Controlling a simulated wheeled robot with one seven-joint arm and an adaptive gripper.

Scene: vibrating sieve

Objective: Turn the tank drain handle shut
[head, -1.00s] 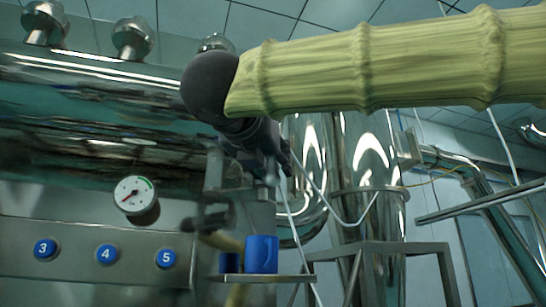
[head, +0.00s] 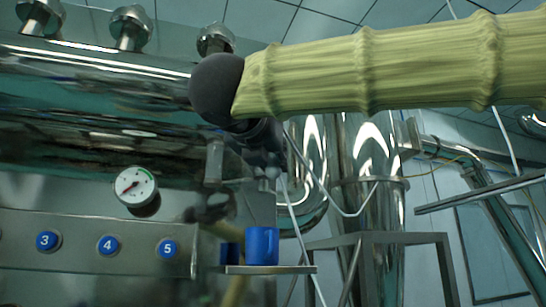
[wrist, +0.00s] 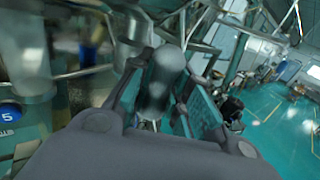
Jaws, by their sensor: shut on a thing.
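My gripper (wrist: 160,95) is shut on a grey, rounded bar between its two fingers, which I take to be the tank drain handle (wrist: 162,75). The bar looks blurred and its far end is hard to make out. In the head view my gripper (head: 266,168) is dark and small below the arm's black joint, in front of the tank's right end. The handle cannot be made out clearly there. The large shiny steel tank (head: 90,75) fills the left of the head view.
A pressure gauge (head: 136,186) and blue numbered buttons (head: 108,245) are on the panel at left. A blue cylinder (head: 262,246) stands on a small ledge below my gripper. Steel pipes (head: 372,160) and a frame stand at right. Open green floor (wrist: 265,125) shows in the wrist view.

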